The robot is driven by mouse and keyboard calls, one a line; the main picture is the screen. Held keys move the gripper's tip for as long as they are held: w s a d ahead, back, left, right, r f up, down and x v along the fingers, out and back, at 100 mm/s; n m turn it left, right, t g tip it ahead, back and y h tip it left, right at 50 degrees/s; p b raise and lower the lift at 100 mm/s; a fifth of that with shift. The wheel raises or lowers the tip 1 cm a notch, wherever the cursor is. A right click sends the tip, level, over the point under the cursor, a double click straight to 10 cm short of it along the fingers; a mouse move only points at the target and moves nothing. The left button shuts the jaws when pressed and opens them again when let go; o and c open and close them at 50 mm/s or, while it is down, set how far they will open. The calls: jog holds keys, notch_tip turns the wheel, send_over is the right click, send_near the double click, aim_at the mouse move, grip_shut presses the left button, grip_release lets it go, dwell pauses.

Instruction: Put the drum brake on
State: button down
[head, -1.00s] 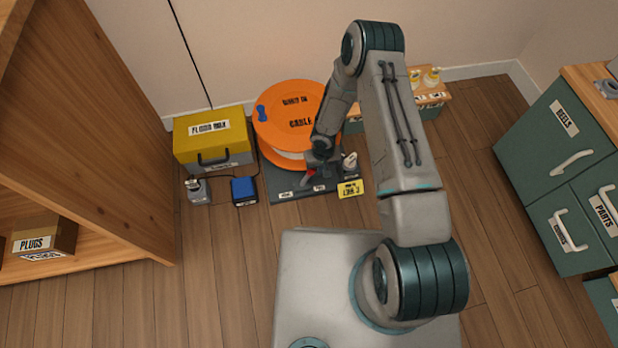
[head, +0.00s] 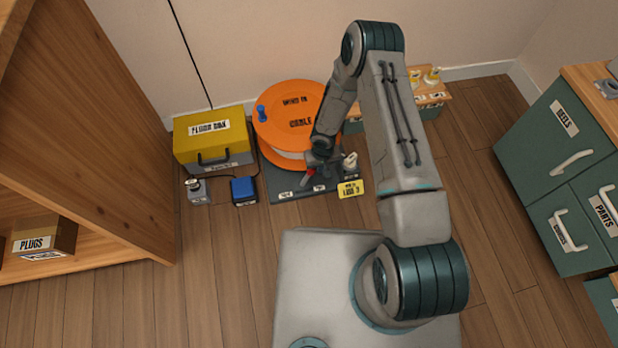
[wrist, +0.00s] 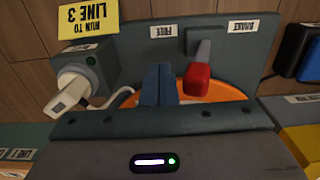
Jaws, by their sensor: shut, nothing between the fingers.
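The orange cable drum (head: 285,112) with a blue knob (head: 262,112) stands on a dark grey base (head: 275,183). A brake lever with a red grip (wrist: 197,79) rises from the base's front panel between two labels, FREE (wrist: 165,31) and BRAKE (wrist: 254,25), seen upside down in the wrist view. The red grip also shows in the head view (head: 310,173). My gripper (wrist: 160,85) is shut and empty, right beside the red grip on the FREE side. I cannot tell whether they touch. In the head view my gripper (head: 321,163) partly hides the lever area.
A white plug (wrist: 70,92) sits at a grey socket box beside a yellow LINE 3 tag (head: 350,188). A wooden shelf (head: 120,120) is at left, green drawers (head: 560,140) at right.

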aim_at(306, 175)
jog(key=shift+a, duration=0.15)
jog(key=shift+s+a+b, duration=0.25)
jog(key=shift+a+b, duration=0.05)
jog(key=shift+a, duration=0.5)
jog(key=shift+s+a+b, duration=0.2)
jog(key=shift+a+b, duration=0.1)
jog(key=shift+a, duration=0.55)
jog(key=shift+s+a+b, duration=0.25)
jog(key=shift+a+b, duration=0.05)
jog(key=shift+a, duration=0.5)
jog(key=shift+w+d+r+p, duration=0.1)
jog(key=shift+d+r+p, duration=0.15)
jog(key=shift+r+p, duration=0.75)
jog(key=shift+w+d+r+p, duration=0.1)
jog(key=shift+d+r+p, duration=0.3)
jog(key=shift+r, duration=0.95)
jog(key=shift+d+r+p, duration=0.1)
jog(key=shift+r+p, duration=0.75)
jog(key=shift+r, duration=0.35)
